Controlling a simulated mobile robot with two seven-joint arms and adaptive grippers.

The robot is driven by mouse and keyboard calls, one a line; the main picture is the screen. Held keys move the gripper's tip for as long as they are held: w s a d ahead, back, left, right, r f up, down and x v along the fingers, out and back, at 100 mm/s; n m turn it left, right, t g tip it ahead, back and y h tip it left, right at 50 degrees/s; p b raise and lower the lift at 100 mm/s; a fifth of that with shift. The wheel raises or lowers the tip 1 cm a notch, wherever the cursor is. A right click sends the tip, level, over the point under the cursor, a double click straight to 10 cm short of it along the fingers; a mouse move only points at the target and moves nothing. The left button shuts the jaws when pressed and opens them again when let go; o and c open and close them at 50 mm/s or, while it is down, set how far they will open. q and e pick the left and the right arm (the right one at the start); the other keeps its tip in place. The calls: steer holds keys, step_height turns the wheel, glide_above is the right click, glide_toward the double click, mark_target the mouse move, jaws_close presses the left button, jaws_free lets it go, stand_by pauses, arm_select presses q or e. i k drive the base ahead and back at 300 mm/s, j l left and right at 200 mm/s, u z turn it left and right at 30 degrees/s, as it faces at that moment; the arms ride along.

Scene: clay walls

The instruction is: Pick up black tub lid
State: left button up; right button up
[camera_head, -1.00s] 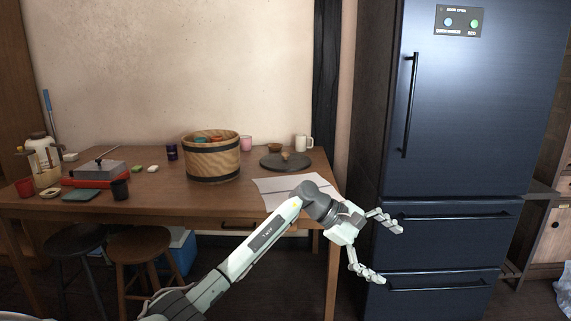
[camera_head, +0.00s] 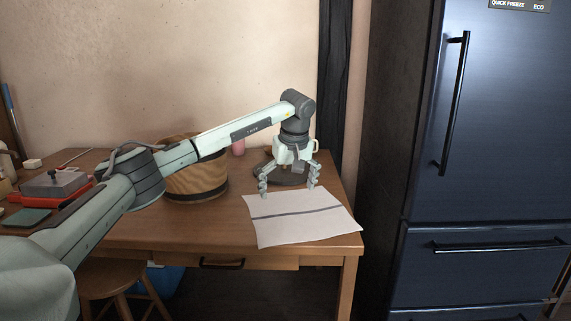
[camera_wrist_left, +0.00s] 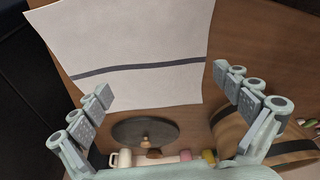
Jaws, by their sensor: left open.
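The black tub lid (camera_head: 290,177) is a dark round disc lying on the wooden table in the head view, partly hidden behind my left gripper. My right gripper is not in view.
A striped wooden tub (camera_head: 195,178) stands left of the lid, partly behind my left arm. A white paper with a dark stripe (camera_head: 300,222) lies in front. A white mug (camera_wrist_left: 120,158) and a pink cup (camera_wrist_left: 208,156) stand beyond the lid. A dark fridge (camera_head: 490,150) stands to the right.

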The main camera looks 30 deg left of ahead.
mark_target(282, 175)
steer(key=i+j, duration=0.9)
steer(key=i, duration=0.1)
